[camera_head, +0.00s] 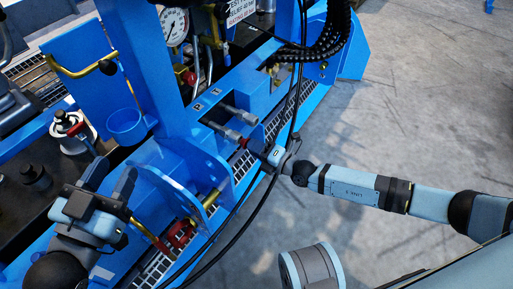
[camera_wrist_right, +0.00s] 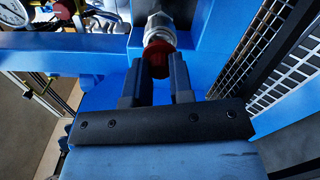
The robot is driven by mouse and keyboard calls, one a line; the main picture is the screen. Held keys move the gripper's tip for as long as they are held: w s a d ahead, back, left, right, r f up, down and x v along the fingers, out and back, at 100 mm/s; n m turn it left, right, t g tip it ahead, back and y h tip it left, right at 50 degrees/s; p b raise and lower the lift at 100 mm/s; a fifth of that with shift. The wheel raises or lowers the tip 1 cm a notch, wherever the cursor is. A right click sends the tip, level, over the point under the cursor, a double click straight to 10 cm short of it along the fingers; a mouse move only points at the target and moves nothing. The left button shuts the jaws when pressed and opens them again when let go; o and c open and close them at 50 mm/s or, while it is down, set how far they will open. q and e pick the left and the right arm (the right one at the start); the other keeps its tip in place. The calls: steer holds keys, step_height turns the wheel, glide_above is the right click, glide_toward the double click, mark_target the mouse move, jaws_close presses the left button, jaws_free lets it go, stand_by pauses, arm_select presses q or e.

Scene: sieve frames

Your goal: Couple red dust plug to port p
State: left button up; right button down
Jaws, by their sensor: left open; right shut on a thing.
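The red dust plug (camera_wrist_right: 159,52) is between the fingertips of my right gripper (camera_wrist_right: 160,80) in the right wrist view. The gripper is shut on it. The plug sits in line with the end of a metal port fitting (camera_wrist_right: 157,22) and looks against it; how far it is seated I cannot tell. In the head view, my right gripper (camera_head: 262,150) is at the nearer of two metal fittings (camera_head: 227,133) on the blue block, beside small labels, apparently P. My left gripper (camera_head: 98,182) is open and empty above the blue frame at the left.
The second metal fitting (camera_head: 240,115) stands close beside the first. Black hoses (camera_head: 262,203) hang past my right gripper. A blue cup (camera_head: 126,125), a pressure gauge (camera_head: 174,25) and a blue upright lie to the left. Open concrete floor (camera_head: 420,100) is at right.

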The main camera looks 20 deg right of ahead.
steer(key=shift+x, duration=0.9)
steer(key=c, duration=0.9)
jaws_free()
arm_select(q)
steer(key=shift+r, duration=0.1)
arm_select(e)
steer(key=shift+s+d, duration=0.2)
steer(key=shift+s, duration=0.05)
arm_select(q)
steer(key=shift+s+d+f+n+g+p, duration=0.25)
steer(key=shift+s+d+n+g+p, duration=0.25)
steer(key=shift+n+p, duration=0.7)
arm_select(e)
steer(key=shift+v, duration=6.55)
arm_select(q)
steer(key=shift+a, duration=0.1)
steer(key=shift+f+y, duration=0.1)
steer(key=shift+y, duration=0.2)
